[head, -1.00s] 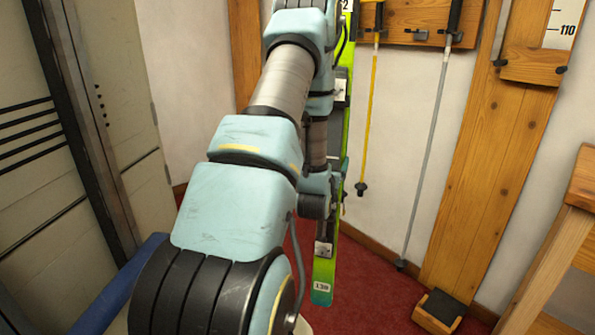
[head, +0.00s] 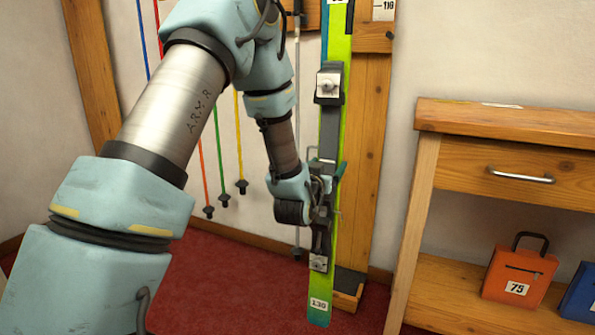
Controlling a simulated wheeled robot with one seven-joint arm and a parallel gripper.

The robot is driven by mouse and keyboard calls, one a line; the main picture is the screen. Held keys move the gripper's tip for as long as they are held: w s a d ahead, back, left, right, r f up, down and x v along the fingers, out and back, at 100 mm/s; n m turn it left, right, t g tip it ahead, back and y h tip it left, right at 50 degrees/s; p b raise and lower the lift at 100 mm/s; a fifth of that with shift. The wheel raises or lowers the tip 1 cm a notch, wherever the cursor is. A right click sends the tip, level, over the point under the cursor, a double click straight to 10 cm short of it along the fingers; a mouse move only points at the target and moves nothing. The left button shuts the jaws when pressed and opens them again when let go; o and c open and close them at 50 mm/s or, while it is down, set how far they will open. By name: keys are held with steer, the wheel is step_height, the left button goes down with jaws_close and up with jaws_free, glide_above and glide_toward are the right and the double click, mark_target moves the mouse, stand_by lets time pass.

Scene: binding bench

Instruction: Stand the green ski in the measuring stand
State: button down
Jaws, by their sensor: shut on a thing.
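The green ski (head: 343,110) hangs upright, slightly tilted, in front of the back wall. The measuring stand (head: 372,140) is a tall wooden board behind the ski, with a scale at the top. Its small foot box (head: 349,287) with a dark pad shows on the floor, partly covered by the ski. The ski's lower end appears in front of and left of that box. The ski's top is out of view.
Ski poles, including a yellow one (head: 238,130), hang on the wall to the left. A wooden bench (head: 505,122) with a drawer stands on the right, an orange bag (head: 518,272) and a blue bag (head: 582,292) on its shelf. Red carpet (head: 230,290) is open at front.

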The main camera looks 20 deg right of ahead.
mark_target(339, 162)
steer(key=shift+s+d+r+h, duration=0.1)
steer(key=shift+s+d+h, duration=0.3)
steer(key=shift+d, duration=0.5)
steer(key=shift+w+d, duration=0.45)
steer(key=shift+d, duration=0.05)
steer(key=shift+w+d+f, duration=0.2)
steer(key=shift+w+d, duration=0.55)
steer(key=shift+w, duration=0.05)
steer(key=shift+w, duration=0.1)
